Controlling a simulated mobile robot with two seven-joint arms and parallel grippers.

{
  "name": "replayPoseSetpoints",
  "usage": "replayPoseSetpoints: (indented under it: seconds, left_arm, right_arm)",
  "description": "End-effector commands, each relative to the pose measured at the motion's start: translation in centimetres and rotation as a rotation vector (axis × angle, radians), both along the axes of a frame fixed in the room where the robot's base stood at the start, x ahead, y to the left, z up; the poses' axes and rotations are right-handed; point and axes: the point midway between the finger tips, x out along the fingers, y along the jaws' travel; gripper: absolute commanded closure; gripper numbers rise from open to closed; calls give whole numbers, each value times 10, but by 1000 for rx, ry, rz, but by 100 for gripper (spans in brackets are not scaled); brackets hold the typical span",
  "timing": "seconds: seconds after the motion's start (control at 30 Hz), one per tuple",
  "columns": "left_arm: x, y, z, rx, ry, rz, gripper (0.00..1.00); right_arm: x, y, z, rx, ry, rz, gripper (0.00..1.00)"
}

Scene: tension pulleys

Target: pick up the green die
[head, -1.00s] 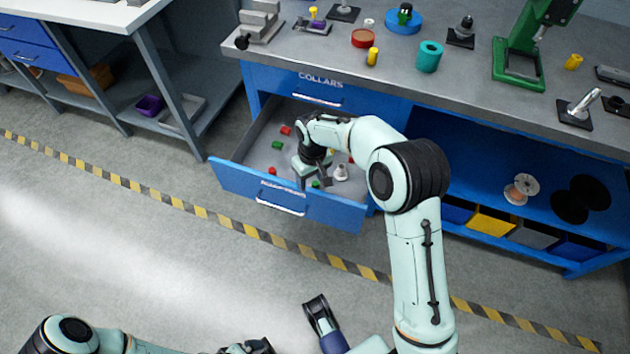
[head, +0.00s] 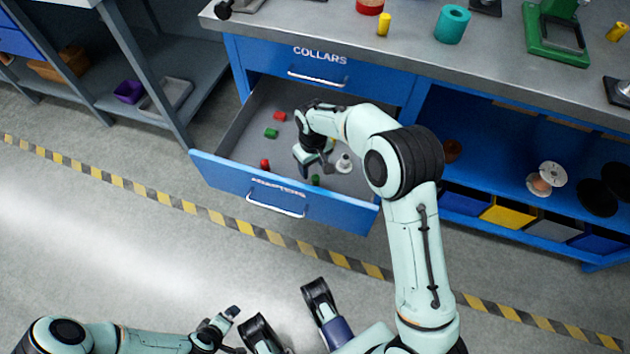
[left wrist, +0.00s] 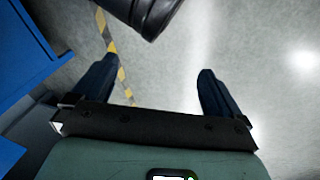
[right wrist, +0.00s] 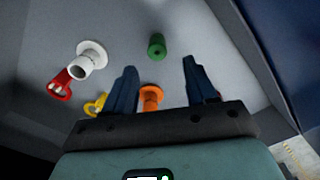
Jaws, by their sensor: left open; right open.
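The open drawer (head: 225,150) holds two small green pieces: a blocky one (head: 271,132) towards the back left and another (head: 315,180) near the front wall, close to my right gripper (head: 322,168). I cannot tell for sure which is the green die. In the right wrist view, a green cylinder-like piece with a hole (right wrist: 156,46) lies beyond and between the fingertips of my right gripper (right wrist: 160,64), which is open, empty and apart from it. My left gripper (left wrist: 154,74) is open and empty over the floor, away from the drawer.
In the right wrist view, a white flanged piece (right wrist: 88,58), a red piece (right wrist: 60,85), a yellow piece (right wrist: 97,104) and an orange piece (right wrist: 150,97) lie near the right gripper. Red blocks (head: 280,116) also lie in the drawer. The COLLARS drawer (head: 320,66) above is shut.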

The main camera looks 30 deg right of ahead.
Motion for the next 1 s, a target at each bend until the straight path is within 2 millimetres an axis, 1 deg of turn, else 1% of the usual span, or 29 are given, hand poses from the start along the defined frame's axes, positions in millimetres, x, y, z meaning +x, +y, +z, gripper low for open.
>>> replayPoseSetpoints:
  seconds: [0.13, 0.2, 0.3, 0.4, 0.5, 0.7, 0.73, 0.77, 0.8, 0.87, 0.9, 1.0]
  left_arm:
    - [3, 2, -5, 5, -5, 5, 0]
    - [5, 5, -11, 10, -8, 8, 0]
    - [-9, 6, -23, 6, 39, 9, 0]
    - [-17, 8, -29, 6, 63, 10, 0]
    - [-20, 8, -31, 4, 75, 11, 0]
    - [-21, 8, -30, 5, 76, 11, 0]
    - [-21, 8, -30, 5, 76, 11, 0]
    - [-21, 8, -30, 5, 76, 11, 0]
    - [-21, 8, -30, 5, 76, 11, 0]
    - [-21, 8, -30, 4, 76, 11, 0]
    - [-21, 8, -30, 4, 76, 11, 0]
    - [-21, 8, -30, 4, 76, 11, 0]
  right_arm:
    - [-3, -1, -12, 0, 1, 0, 44]
    - [-6, -2, -23, 0, 2, 0, 44]
    - [-10, -3, -39, 1, 2, 0, 44]
    - [-9, -3, -50, 0, 1, 0, 44]
    - [-9, -3, -54, 0, -1, 0, 44]
    - [-9, -3, -54, 0, -2, 0, 44]
    - [-9, -3, -53, 0, -2, 0, 50]
    - [-9, -3, -53, 0, -2, 0, 60]
    - [-9, -3, -53, 0, -2, 0, 73]
    - [-9, -3, -53, 0, -2, 0, 93]
    - [-9, -3, -53, 0, -2, 0, 100]
    - [-9, -3, -53, 0, -2, 0, 100]
